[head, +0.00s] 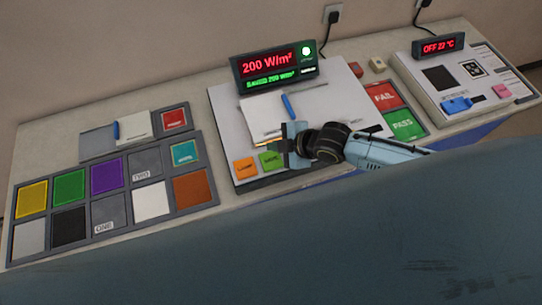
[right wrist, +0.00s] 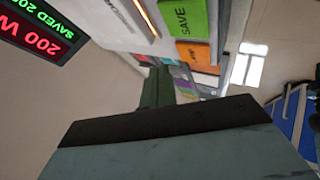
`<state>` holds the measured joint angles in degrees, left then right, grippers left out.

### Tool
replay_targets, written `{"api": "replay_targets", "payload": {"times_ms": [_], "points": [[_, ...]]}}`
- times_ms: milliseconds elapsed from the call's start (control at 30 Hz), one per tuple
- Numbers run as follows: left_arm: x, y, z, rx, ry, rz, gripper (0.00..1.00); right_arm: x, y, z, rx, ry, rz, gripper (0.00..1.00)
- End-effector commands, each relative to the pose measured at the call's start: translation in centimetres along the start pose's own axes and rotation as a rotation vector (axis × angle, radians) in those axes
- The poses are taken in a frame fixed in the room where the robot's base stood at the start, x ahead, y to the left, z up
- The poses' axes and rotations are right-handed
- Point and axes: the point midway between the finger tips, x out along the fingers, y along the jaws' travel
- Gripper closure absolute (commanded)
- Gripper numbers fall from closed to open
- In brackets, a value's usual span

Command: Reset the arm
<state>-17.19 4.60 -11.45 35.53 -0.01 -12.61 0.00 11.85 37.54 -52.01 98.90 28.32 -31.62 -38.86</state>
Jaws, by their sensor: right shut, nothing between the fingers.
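My right arm reaches in from the right in the head view, light blue with a black wrist joint. Its right gripper (head: 290,146) is shut and empty. It is in front of the white panel, near the green SAVE pad (head: 270,160) and the orange pad (head: 245,167). I cannot tell its exact height or whether it touches anything. In the right wrist view the SAVE pad (right wrist: 184,17) and orange pad (right wrist: 193,53) show at the top, past the gripper body. My left gripper is not in view.
A display (head: 275,66) reads 200 W/m² at the panel's back. A red FAIL pad (head: 382,96) and green PASS pad (head: 404,125) lie right of it. A tray of coloured squares (head: 106,178) lies left. A second device (head: 420,90) stands far right.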

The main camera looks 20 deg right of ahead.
Motion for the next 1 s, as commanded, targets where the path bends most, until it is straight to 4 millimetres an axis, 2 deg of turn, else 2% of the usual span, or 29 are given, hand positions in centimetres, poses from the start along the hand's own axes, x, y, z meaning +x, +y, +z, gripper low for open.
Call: {"api": "replay_targets", "payload": {"times_ms": [667, 767, 867, 933, 1000], "points": [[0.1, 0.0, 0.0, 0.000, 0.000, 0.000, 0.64, 0.0, -0.1, -0.1, 0.003, 0.001, -0.001, 1.00], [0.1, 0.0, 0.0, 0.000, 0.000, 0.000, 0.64, -0.1, -0.7, -1.2, 0.039, 0.005, -0.008, 1.00], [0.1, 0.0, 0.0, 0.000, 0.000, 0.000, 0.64, -0.9, -2.0, -3.5, 0.141, -0.003, -0.021, 1.00], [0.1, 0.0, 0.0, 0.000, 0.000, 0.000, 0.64, -2.2, -2.9, -5.1, 0.259, -0.026, -0.026, 1.00], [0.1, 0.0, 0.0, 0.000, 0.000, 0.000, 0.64, -4.1, -3.5, -5.9, 0.402, -0.074, -0.020, 1.00]]}}
